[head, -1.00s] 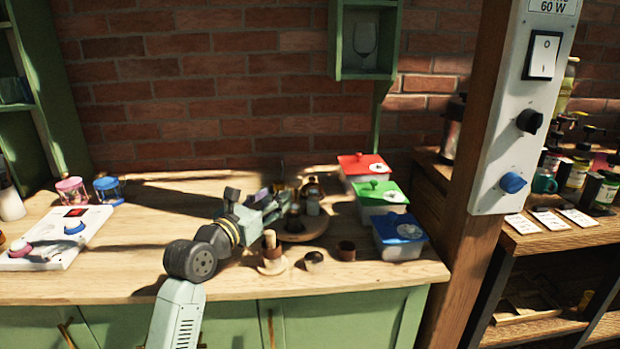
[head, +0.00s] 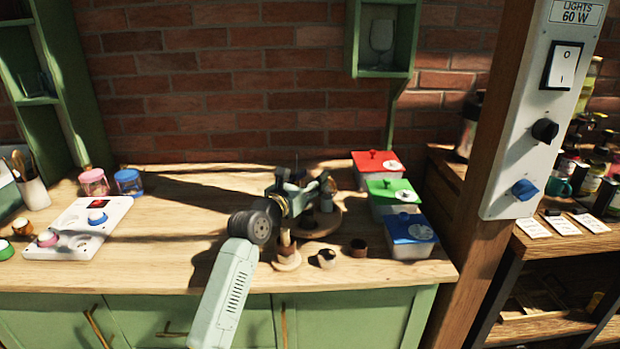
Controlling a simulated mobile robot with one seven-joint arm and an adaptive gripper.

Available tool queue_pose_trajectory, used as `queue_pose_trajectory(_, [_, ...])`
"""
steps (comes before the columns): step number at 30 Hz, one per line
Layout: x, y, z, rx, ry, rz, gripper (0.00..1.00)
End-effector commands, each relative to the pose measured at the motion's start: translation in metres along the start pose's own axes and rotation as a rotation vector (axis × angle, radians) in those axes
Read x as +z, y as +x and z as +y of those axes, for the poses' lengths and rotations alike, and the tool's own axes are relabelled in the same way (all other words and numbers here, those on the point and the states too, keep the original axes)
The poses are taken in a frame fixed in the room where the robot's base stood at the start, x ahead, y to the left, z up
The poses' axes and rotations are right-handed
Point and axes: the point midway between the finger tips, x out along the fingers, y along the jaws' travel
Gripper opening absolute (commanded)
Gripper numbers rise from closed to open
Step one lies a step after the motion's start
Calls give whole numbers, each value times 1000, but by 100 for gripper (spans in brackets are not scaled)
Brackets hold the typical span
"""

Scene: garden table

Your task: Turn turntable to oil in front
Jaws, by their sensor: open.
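The round wooden turntable (head: 325,226) stands on the worktop, left of the lidded boxes. Several small bottles stand on it, one with an amber top (head: 329,186). My arm covers much of its left side, so I cannot tell which bottle is the oil or which one faces front. My gripper (head: 298,190) is open above the turntable, among or just over the bottles. Its fingertips are small and partly hidden, and I cannot tell whether they touch anything.
Boxes with red (head: 377,163), green (head: 391,191) and blue (head: 409,230) lids stand close on the right. A wooden holder (head: 287,258) and two small cups (head: 326,258) sit in front. A white panel with knobs (head: 80,230) lies left. The worktop between is clear.

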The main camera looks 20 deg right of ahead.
Motion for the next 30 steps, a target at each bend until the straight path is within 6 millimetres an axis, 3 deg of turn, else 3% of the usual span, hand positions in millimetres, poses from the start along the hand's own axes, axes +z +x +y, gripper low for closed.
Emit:
queue_pose_trajectory(4, [0,0,0,0,0,0,40])
queue_pose_trajectory(22, [0,0,0,0,-1,0,0])
queue_pose_trajectory(30, [0,0,0,0,-1,0,0])
